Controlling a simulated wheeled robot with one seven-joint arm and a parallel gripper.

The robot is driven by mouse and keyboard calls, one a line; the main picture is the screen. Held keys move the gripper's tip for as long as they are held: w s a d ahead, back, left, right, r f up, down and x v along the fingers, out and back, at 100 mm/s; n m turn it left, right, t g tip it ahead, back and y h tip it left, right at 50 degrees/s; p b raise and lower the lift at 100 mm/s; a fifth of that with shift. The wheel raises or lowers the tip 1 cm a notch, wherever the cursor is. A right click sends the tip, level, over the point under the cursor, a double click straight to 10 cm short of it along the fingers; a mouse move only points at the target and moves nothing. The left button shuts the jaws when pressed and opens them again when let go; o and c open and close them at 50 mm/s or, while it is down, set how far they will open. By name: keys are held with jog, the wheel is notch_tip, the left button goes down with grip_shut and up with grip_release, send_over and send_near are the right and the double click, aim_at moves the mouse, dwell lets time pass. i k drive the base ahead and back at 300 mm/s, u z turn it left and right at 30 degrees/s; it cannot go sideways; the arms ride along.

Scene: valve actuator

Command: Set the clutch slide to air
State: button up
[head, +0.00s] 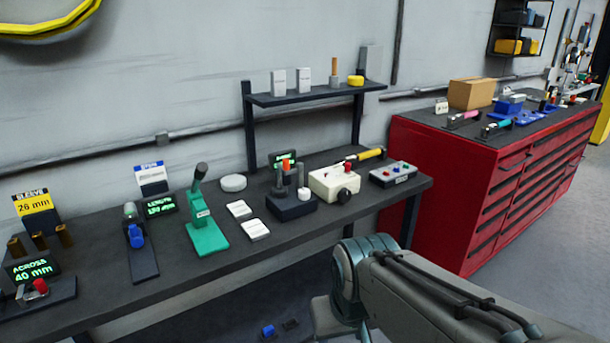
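I cannot tell for certain which part is the clutch slide; no label reading "air" is legible. A cream box (331,184) with a red knob (348,168) and a round black knob (344,196) sits toward the right of the dark workbench (185,259). Left of it is a dark block (291,207) with upright grey posts and an orange-red top behind them. A grey box (394,175) with small coloured buttons is to its right. My arm (430,290) reaches in from the lower right, in front of the bench. My gripper is not visible.
A green lever press (206,229) and a blue clamp-like tool (137,235) stand on the bench's left half. Two white blocks (256,230) lie near its middle. A raised shelf (315,93) spans the back. A red drawer cabinet (480,190) stands to the right, with grey floor before it.

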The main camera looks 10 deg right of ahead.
aim_at(348, 165)
jog(key=z, duration=0.6)
jog(key=i, duration=1.35)
jog(key=u, duration=0.6)
